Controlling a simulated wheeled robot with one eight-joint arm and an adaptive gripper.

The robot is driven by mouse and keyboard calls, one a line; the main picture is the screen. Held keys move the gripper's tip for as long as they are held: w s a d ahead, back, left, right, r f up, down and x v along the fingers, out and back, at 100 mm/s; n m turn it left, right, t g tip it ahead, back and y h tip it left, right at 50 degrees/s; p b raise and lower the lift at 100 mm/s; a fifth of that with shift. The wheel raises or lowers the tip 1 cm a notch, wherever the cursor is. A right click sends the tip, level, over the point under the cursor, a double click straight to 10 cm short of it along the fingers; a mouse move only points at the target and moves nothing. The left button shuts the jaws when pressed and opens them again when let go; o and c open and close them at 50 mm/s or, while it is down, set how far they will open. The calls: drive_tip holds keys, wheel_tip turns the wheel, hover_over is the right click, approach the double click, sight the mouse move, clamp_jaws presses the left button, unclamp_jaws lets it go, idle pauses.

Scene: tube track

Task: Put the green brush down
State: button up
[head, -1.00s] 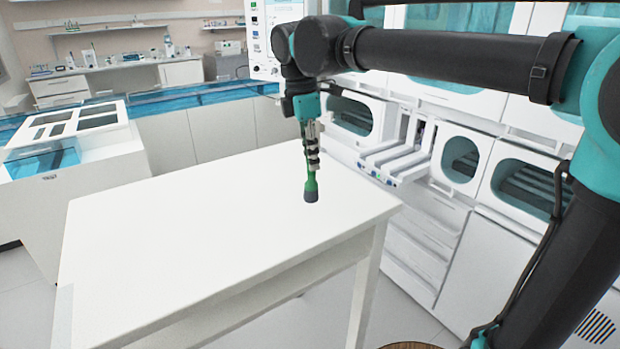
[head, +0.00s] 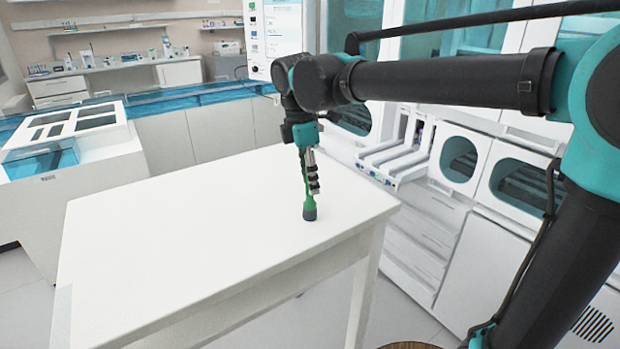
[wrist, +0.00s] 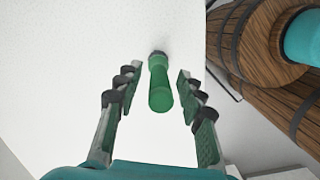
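The green brush (head: 309,211) stands about upright on the white table (head: 190,225), near its right edge, with its dark end down. In the wrist view the green brush (wrist: 160,92) shows its rounded green handle end towards me. My gripper (head: 312,184) is right above and around the brush's upper part, pointing down. In the wrist view my gripper (wrist: 157,84) has its two fingers apart, one on each side of the brush, with a clear gap on both sides. The dark end is partly hidden behind the handle in that view.
The table top is otherwise bare, with wide free room to the left. White cabinets with teal windows (head: 459,158) and pulled-out trays (head: 385,160) stand behind the right edge. A round wooden thing (wrist: 262,50) shows beside the table in the wrist view.

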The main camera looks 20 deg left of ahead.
drive_tip(key=shift+r, duration=0.1)
wheel_tip(320, 180, up, 12)
drive_tip(key=a, duration=0.1)
drive_tip(key=w+d+f+m+t+y, duration=0.1)
drive_tip(key=w+d+f+m, duration=0.2)
drive_tip(key=d+f+m, duration=0.5)
drive_tip(key=w+d+f+m, duration=0.3)
drive_tip(key=d+f+m, duration=0.1)
drive_tip(key=d+f, duration=0.85)
drive_tip(key=s+d+f+m+t, duration=0.1)
drive_tip(key=s+d+f+m, duration=0.4)
drive_tip(key=d+f, duration=0.3)
drive_tip(key=s+d+f+m+t, duration=0.1)
drive_tip(key=s+d+f+m, duration=0.4)
drive_tip(key=d+f+m, duration=0.2)
drive_tip(key=shift+s+d+f, duration=0.15)
drive_tip(key=shift+d+f, duration=0.3)
drive_tip(key=shift+d, duration=0.75)
drive_tip(key=shift+c, duration=0.6)
